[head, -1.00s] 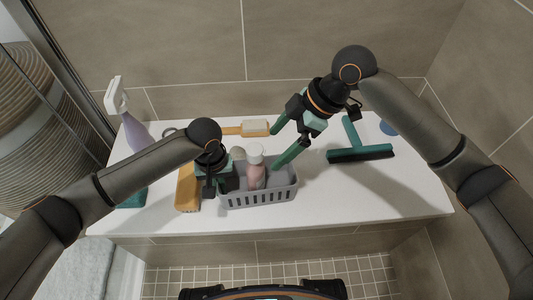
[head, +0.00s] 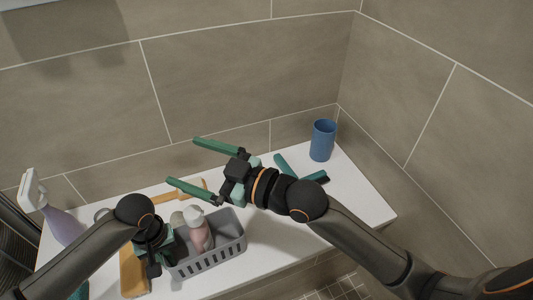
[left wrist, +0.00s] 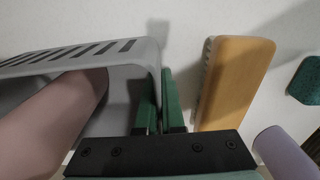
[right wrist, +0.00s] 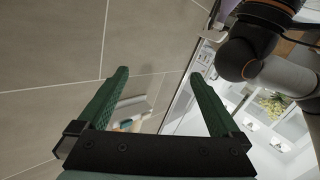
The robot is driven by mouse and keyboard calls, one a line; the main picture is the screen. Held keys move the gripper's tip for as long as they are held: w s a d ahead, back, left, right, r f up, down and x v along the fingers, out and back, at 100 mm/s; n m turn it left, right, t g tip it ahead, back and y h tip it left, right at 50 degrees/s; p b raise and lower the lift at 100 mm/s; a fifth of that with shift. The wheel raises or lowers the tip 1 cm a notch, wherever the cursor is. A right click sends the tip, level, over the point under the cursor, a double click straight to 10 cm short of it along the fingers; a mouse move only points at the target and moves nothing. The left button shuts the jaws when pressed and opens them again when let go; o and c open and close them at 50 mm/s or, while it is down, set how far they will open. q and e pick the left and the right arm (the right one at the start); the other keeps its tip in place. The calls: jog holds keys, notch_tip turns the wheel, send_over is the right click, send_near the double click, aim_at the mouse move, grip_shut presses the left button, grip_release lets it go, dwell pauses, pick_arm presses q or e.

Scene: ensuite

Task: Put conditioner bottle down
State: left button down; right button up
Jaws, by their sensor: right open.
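A pink bottle (head: 199,238) with a white cap stands in the grey basket (head: 225,252); I take it to be the conditioner bottle. It also shows in the left wrist view (left wrist: 50,122). My right gripper (head: 182,161) is open and empty, raised above the bench behind the basket and pointing left. Its fingers (right wrist: 159,74) have nothing between them.
Tiled walls close the back and right.

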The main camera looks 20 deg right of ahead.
pick_arm(q)
jog(key=c, duration=1)
grip_release()
pick_arm(e)
jog(key=s+d+r+t+y, duration=0.1)
jog(key=s+d+r+t, duration=0.3)
jog(key=s+r, duration=0.2)
jog(key=s+d+r+t+y, duration=0.2)
jog(key=s+d+r+t, duration=0.3)
jog(key=s, duration=0.4)
jog(key=shift+s+r+n, duration=0.2)
jog(key=shift+r+n, duration=0.1)
jog(key=shift+r, duration=0.45)
pick_arm(q)
jog(key=shift+o, duration=0.2)
pick_arm(e)
jog(key=shift+d, duration=0.1)
pick_arm(q)
jog(key=shift+r, duration=0.1)
notch_tip(320, 180, up, 12)
jog(key=shift+f, duration=0.1)
jog(key=shift+s, duration=0.1)
pick_arm(e)
jog(key=shift+s, duration=0.1)
